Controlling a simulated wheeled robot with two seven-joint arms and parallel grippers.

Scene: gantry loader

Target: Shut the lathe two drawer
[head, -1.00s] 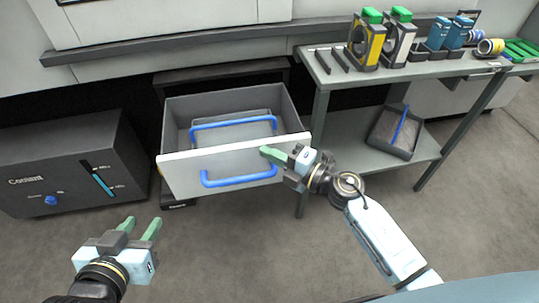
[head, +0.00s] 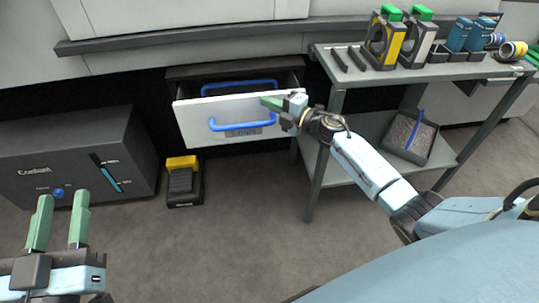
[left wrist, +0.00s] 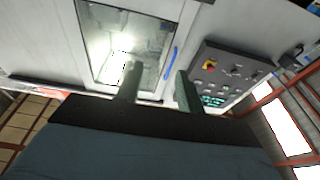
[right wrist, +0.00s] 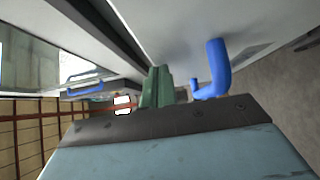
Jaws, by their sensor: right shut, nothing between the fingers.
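The drawer (head: 190,122) under the machine has a white front with a blue handle (head: 242,124). It is partly out of its dark housing (head: 190,74), and a second blue handle shows inside it. My right gripper (head: 272,102) is shut and empty, its green fingertips at the upper right of the drawer front; I cannot tell if they touch. In the right wrist view the shut fingers (right wrist: 156,88) are close to the drawer front, beside the blue handle (right wrist: 216,70). My left gripper (head: 58,222) is open and empty at the lower left, away from the drawer.
A dark coolant box (head: 70,155) stands left of the drawer. A yellow and black pedal (head: 182,180) sits on the floor below. A grey table (head: 420,76) with parts stands at right, a bin (head: 408,138) on its shelf. The floor in front is clear.

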